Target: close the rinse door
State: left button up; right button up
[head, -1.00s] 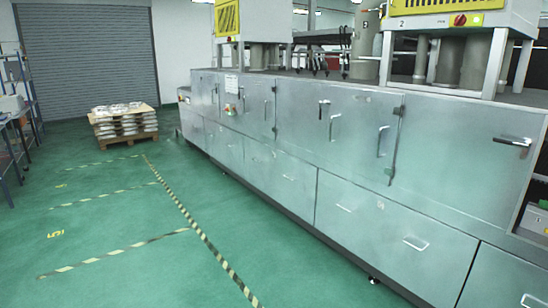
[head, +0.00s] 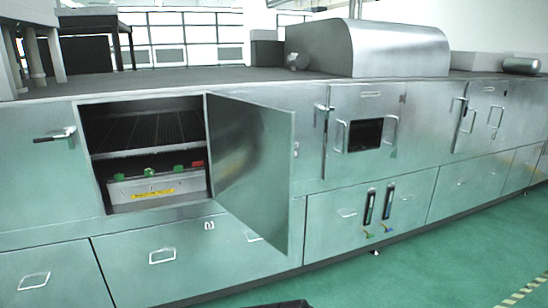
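One door (head: 250,165) of the long metal cabinet line stands open in the head view, swung out towards me on its right-hand side. It is a plain metal panel, and no label on it can be read. The opening (head: 148,112) to its left shows a rack shelf and, below it, a pale box (head: 155,188) with a yellow label and green and red parts on top. The door's handle cannot be made out. Neither of my grippers is in view.
Closed doors with handles stand to the right, one with a dark window (head: 365,135). Closed drawers (head: 160,256) run below. A rounded metal hood (head: 375,48) sits on the worktop (head: 200,82). Green floor (head: 450,265) is clear at the lower right.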

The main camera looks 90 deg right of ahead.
aim_at(252, 144)
jog(key=k+l+z, duration=0.25)
jog(key=l+z, duration=0.15)
jog(key=l, duration=0.35)
jog(key=k+l+z, duration=0.1)
jog(key=l+z, duration=0.25)
jog(key=l, duration=0.4)
jog(key=l+z, duration=0.4)
jog(key=l, duration=1.65)
